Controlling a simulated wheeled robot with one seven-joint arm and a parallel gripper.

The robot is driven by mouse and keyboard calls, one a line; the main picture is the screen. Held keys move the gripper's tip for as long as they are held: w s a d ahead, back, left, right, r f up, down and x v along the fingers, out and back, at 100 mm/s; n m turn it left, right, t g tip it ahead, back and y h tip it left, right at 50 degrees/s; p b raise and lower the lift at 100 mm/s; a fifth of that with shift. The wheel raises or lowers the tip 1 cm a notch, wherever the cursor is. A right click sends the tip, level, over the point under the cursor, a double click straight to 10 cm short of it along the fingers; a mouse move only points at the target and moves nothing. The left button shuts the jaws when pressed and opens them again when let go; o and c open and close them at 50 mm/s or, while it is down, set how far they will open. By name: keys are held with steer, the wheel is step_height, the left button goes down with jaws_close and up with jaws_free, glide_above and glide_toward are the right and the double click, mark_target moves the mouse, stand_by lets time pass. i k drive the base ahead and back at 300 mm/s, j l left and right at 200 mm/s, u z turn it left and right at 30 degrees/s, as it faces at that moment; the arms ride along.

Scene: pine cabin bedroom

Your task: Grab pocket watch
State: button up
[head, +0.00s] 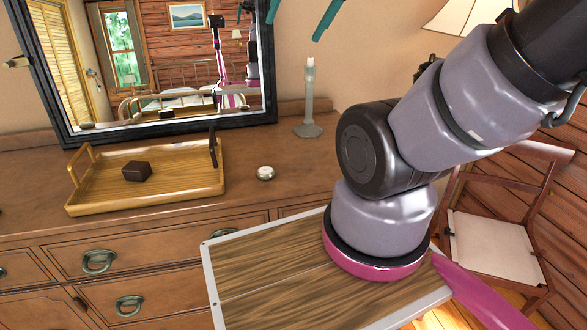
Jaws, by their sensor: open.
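The pocket watch (265,173) looks like a small round silver disc with a pale face. It lies flat on the brown dresser top (285,156), just right of the wooden tray and in front of the candlestick. My gripper (293,31) shows only as two teal fingertips at the top edge of the head view. They point downward, are spread apart with nothing between them, and appear well above the dresser, in front of the mirror's right edge. The rest of the gripper is out of frame.
A wooden tray (90,204) with raised handles holds a dark brown block (136,171). A pale candlestick (309,105) stands behind the watch. A black-framed mirror (68,90) backs the dresser. A chair (495,248) and lampshade (462,15) are at right. The dresser top around the watch is clear.

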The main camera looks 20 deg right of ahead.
mark_target(265, 172)
steer(key=z, duration=0.4)
steer(key=j+z, duration=0.4)
steer(key=k+j+z, duration=0.15)
steer(key=j+z, duration=0.25)
steer(key=k+j+z, duration=0.1)
steer(key=j, duration=0.35)
steer(key=k+j+z, duration=0.1)
steer(key=k+j, duration=0.15)
steer(key=j, duration=0.15)
steer(key=k+j+z, duration=0.1)
steer(key=k+j, duration=0.15)
steer(key=j, duration=0.15)
